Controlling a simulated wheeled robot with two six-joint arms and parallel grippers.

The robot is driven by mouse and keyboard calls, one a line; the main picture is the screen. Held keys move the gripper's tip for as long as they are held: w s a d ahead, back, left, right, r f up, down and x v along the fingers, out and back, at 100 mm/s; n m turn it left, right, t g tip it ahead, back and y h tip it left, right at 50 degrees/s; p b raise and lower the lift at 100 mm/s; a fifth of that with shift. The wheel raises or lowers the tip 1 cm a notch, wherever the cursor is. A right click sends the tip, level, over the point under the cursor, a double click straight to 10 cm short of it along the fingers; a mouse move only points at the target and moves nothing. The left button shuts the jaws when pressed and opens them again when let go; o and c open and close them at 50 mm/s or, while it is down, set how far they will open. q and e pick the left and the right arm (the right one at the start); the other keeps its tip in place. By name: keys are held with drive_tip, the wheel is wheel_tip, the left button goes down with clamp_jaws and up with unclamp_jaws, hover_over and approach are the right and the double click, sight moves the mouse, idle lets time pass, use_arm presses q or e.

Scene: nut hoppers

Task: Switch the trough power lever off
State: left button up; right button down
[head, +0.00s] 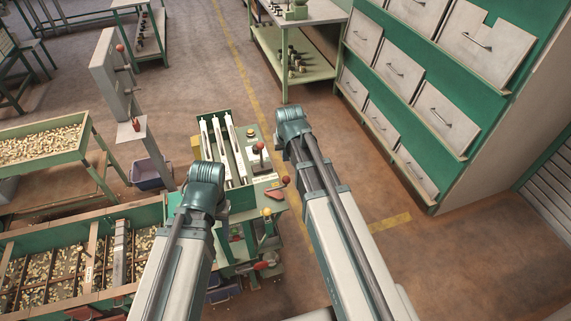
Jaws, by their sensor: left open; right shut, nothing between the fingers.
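Several levers show, and no label I can read says which one is the trough power lever. A lever with a red ball (261,146) stands on the green machine (240,208) between my two arms. A second red ball (287,182) and a yellow ball (267,212) sit lower on its right side. A grey post (105,68) at the upper left carries another red-ball lever (121,48). The green trough (92,218) with nuts in compartments is at the lower left. Both my arms reach up from the bottom edge, their teal joints flanking the machine. I see neither gripper's fingers.
A green hopper tray (88,146) of nuts stands at the left, with a blue-grey bin (152,173) beside it. A green cabinet (480,75) with grey drawers fills the right. A workbench (290,65) stands at the back. The floor right of my arms is clear.

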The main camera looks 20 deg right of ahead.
drive_tip(key=w, duration=0.2)
drive_tip(key=shift+w+d+r+t, duration=0.15)
drive_tip(key=shift+w+d+t, duration=0.15)
drive_tip(key=shift+w, duration=0.1)
drive_tip(key=b, duration=1)
hover_over(278, 188)
drive_tip(key=w+d, duration=0.2)
drive_tip(key=d, duration=0.2)
wheel_tip(278, 188, down, 10)
drive_tip(key=shift+w+a, duration=0.2)
drive_tip(key=shift+w, duration=0.1)
